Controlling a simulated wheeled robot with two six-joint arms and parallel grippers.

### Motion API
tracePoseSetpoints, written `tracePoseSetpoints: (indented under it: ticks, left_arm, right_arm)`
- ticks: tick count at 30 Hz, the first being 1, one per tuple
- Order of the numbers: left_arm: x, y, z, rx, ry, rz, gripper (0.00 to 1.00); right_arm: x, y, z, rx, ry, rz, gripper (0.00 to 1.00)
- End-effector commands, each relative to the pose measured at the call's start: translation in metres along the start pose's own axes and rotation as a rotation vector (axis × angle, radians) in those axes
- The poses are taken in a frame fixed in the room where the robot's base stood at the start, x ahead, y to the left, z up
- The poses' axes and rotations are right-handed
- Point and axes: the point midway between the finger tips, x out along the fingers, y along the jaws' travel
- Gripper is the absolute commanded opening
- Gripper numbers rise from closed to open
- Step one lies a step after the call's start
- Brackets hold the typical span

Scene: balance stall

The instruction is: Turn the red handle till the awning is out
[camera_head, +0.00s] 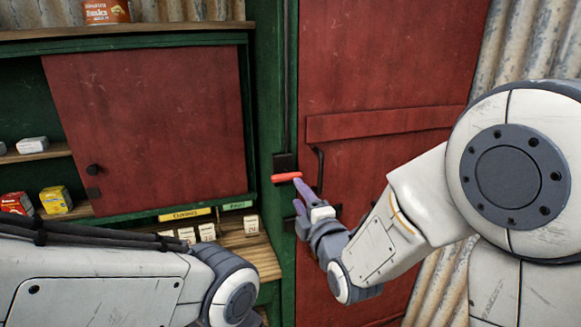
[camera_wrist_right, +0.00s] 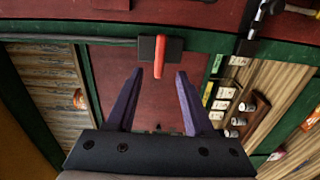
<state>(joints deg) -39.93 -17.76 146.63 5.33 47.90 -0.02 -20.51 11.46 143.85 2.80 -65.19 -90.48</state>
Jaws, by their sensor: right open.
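The red handle (camera_head: 286,177) sticks out from a dark bracket (camera_head: 285,162) on the green post, left of the red door. My right gripper (camera_head: 299,193) is just below and right of it, with purple fingers open. In the right wrist view, the handle (camera_wrist_right: 160,60) lies ahead of the open fingers (camera_wrist_right: 159,76). Its near end is in the gap between the tips, and neither finger visibly touches it. My left arm crosses the bottom left, but its gripper is out of frame. I cannot make out the awning.
A red door (camera_head: 377,85) with a dark pull stands right of the post. Left are a red sliding panel (camera_head: 155,125) and shelves with a yellow box (camera_head: 55,200). Several small pale blocks stand on the wooden counter (camera_head: 256,252) below.

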Motion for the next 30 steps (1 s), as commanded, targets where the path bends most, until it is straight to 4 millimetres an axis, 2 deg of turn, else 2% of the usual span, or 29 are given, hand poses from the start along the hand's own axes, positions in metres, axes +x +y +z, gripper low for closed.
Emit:
tracePoseSetpoints:
  ticks: [1, 3, 9, 15, 23, 26, 27, 30]
  left_arm:
    - [-0.006, 0.0, 0.0, 0.0, 0.0, 0.0, 0.57]
    - [-0.011, 0.001, 0.0, -0.001, -0.001, 0.0, 0.57]
    - [-0.022, 0.002, -0.001, -0.001, -0.001, 0.0, 0.57]
    - [-0.025, 0.002, -0.001, -0.002, -0.001, 0.0, 0.57]
    - [-0.025, 0.002, -0.001, -0.002, -0.001, 0.0, 0.57]
    - [-0.025, 0.002, -0.001, -0.002, -0.001, 0.0, 0.57]
    - [-0.025, 0.002, -0.001, -0.002, -0.001, 0.0, 0.57]
    - [-0.025, 0.002, -0.001, -0.002, -0.001, 0.0, 0.57]
  right_arm:
    - [0.014, 0.003, 0.0, 0.0, 0.0, 0.001, 0.53]
    - [0.028, 0.003, 0.0, 0.001, 0.0, 0.001, 0.53]
    - [0.059, 0.002, 0.0, 0.001, 0.0, 0.002, 0.53]
    - [0.072, 0.0, 0.0, 0.001, 0.001, 0.002, 0.53]
    - [0.072, 0.0, 0.0, 0.001, 0.001, 0.003, 0.53]
    - [0.072, 0.0, 0.0, 0.001, 0.0, 0.003, 0.18]
    - [0.072, 0.0, 0.0, 0.001, 0.0, 0.003, 0.03]
    - [0.072, 0.0, 0.0, 0.001, 0.0, 0.003, 0.0]
